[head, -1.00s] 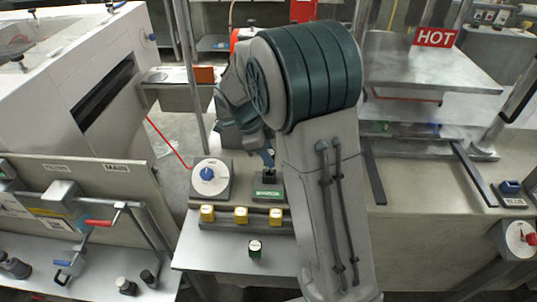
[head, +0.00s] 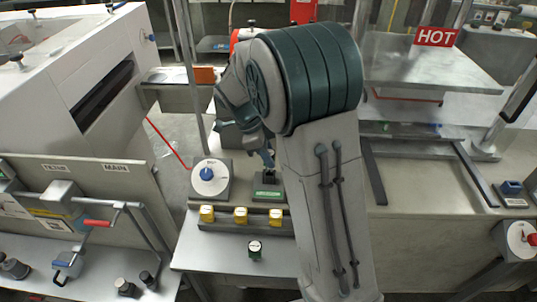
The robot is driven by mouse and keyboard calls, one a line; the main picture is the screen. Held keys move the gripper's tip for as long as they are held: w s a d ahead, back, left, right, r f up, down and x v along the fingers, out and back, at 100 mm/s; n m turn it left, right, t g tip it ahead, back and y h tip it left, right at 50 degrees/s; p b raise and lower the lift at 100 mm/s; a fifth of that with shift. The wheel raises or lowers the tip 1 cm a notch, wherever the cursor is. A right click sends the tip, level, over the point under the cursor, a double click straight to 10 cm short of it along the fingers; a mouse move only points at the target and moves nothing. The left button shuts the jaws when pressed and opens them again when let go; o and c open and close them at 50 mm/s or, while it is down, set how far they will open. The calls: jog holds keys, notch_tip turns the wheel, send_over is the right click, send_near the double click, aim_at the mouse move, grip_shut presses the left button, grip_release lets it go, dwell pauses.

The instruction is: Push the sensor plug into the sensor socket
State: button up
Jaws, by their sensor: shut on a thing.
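My gripper (head: 268,160) is in the head view, just above a dark block with a green label (head: 267,189), which looks like the sensor socket. It points down at the block's top. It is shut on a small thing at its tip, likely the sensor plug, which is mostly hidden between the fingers. I cannot tell from here how far the plug sits in the socket. My arm hides the area just right of the block.
A dial with a blue knob (head: 207,174) stands left of the block. A hot plate with a red HOT sign (head: 436,37) is at right.

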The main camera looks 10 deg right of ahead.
jog(key=shift+f+b, duration=1.7)
jog(key=o, duration=1.1)
jog(key=v, duration=1.4)
